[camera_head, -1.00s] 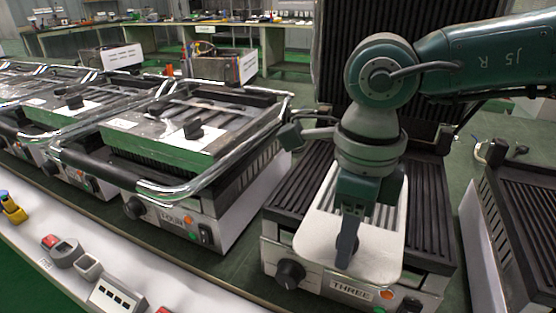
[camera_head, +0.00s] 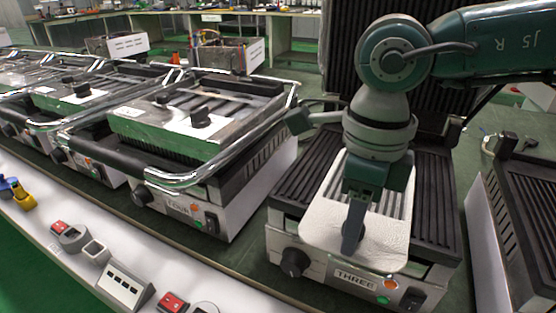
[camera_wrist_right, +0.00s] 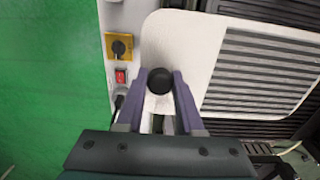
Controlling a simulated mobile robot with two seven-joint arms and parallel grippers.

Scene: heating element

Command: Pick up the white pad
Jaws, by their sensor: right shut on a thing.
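The white pad (camera_head: 322,222) is a rounded flat plate with a slotted middle. It lies over the front of the ribbed lower plate of the grill labelled THREE (camera_head: 350,278); I cannot tell whether it rests on it or is slightly above. My right gripper (camera_head: 354,238) points down over the pad's front part. In the right wrist view the white pad (camera_wrist_right: 185,45) fills the upper middle, with a round black knob (camera_wrist_right: 160,81) near its edge. My right gripper (camera_wrist_right: 160,84) has its fingers on both sides of this knob. My left gripper is not in view.
Grill THREE's raised ribbed lid (camera_head: 340,50) stands behind my right arm. Another grill (camera_head: 215,130) with chrome handles is to the left, and an open one (camera_head: 530,210) to the right. A white ledge (camera_head: 60,235) with switches runs along the front left.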

